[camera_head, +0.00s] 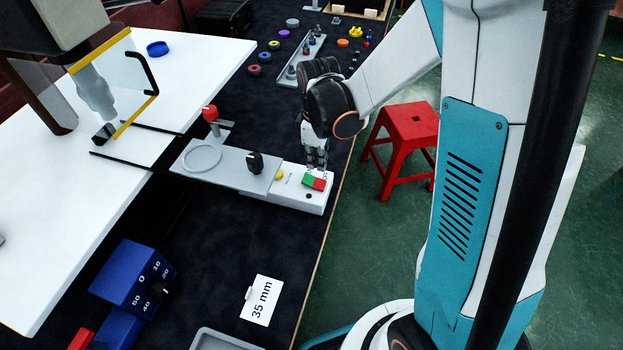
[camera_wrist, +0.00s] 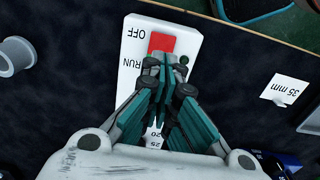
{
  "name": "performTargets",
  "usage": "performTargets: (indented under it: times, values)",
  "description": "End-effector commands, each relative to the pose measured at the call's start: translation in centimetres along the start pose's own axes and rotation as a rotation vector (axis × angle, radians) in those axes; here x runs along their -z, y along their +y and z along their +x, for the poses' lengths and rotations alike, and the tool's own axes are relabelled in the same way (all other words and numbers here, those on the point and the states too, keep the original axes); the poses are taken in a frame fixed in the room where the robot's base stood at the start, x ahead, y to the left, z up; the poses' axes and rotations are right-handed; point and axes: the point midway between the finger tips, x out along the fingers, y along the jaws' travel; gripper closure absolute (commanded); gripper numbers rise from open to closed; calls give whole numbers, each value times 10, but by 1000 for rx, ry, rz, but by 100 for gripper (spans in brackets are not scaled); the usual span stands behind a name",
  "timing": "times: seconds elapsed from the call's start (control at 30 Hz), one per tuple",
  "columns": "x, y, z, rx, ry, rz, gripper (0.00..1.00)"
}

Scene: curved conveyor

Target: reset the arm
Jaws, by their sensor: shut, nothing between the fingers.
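My gripper (camera_head: 316,163) is shut and empty, pointing down just above the white control box (camera_head: 311,203) at the edge of the dark table. In the head view the red and green buttons (camera_head: 314,183) show right below the fingertips. I cannot tell whether the fingers touch the box. My arm reaches in from the upper right.
A grey plate with a black knob (camera_head: 255,163) and a red emergency knob (camera_head: 210,113) adjoin the box on the left. A "35 mm" card (camera_head: 262,300) lies in front. Blue dial boxes (camera_head: 133,275) stand lower left. A red stool (camera_head: 408,130) stands on the green floor.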

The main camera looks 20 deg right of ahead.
Motion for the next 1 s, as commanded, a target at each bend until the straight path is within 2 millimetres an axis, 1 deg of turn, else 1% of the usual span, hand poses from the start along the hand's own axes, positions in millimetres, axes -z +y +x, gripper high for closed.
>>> performTargets:
  times: [0.03,0.13,0.67,0.77,0.87,1.0]
  values:
    - [0,0,-6,0,0,0,100]
    - [0,0,-9,0,0,0,100]
    - [0,-1,-10,-2,2,4,100]
    - [-2,-3,-19,-16,12,29,100]
    - [-6,-8,-38,-43,34,84,100]
    - [-14,-19,-71,-94,83,189,100]
